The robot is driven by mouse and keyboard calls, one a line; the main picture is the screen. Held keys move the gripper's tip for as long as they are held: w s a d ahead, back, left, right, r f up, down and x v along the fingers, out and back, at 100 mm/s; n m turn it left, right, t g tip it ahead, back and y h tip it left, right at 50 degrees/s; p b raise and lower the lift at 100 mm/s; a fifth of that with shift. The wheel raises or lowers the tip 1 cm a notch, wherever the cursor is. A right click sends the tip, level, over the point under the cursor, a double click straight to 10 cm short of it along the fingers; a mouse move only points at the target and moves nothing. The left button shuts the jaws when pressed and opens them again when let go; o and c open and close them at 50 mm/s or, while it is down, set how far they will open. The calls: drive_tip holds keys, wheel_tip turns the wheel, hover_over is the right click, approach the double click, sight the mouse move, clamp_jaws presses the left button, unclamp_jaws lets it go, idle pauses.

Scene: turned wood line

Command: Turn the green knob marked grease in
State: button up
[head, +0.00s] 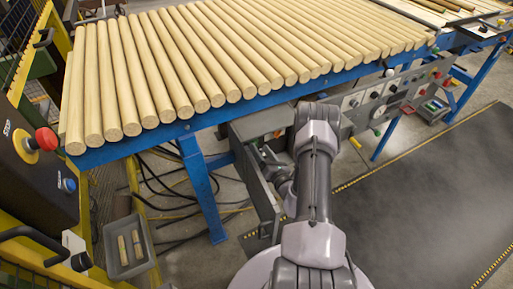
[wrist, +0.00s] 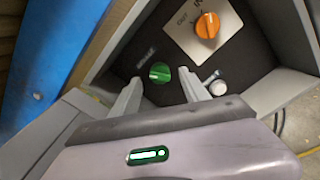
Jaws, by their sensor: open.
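The green knob (wrist: 160,72) sits on a dark panel inside a grey box in the wrist view. A small label (wrist: 146,53) lies up and left of it, too blurred to read. My gripper (wrist: 159,77) is open, its two pale fingers pointing toward the panel, one on either side of the green knob in the picture. I cannot tell whether either finger touches it. In the head view the green knob is hidden, and my arm reaches to the grey box (head: 262,122) under the table.
An orange knob (wrist: 208,25) on a pale plate is above right of the green one. A whitish round knob (wrist: 216,86) is close to the right finger. Grey box walls (wrist: 284,92) surround the panel. A blue table (head: 190,125) with wooden rods is overhead.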

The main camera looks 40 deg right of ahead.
sight(257, 145)
drive_tip(key=shift+b+x, duration=0.35)
drive_tip(key=shift+x, duration=1.35)
clamp_jaws()
drive_tip(key=m+p, duration=0.1)
drive_tip(key=m, duration=0.9)
drive_tip(key=shift+f+p, duration=0.15)
drive_tip(key=shift+p, duration=0.15)
drive_tip(key=m, duration=0.5)
drive_tip(key=shift+f+m, duration=0.1)
drive_tip(key=shift+m, duration=0.3)
drive_tip(key=shift+f+m, duration=0.1)
drive_tip(key=shift+m, duration=2.5)
drive_tip(key=shift+a, duration=0.1)
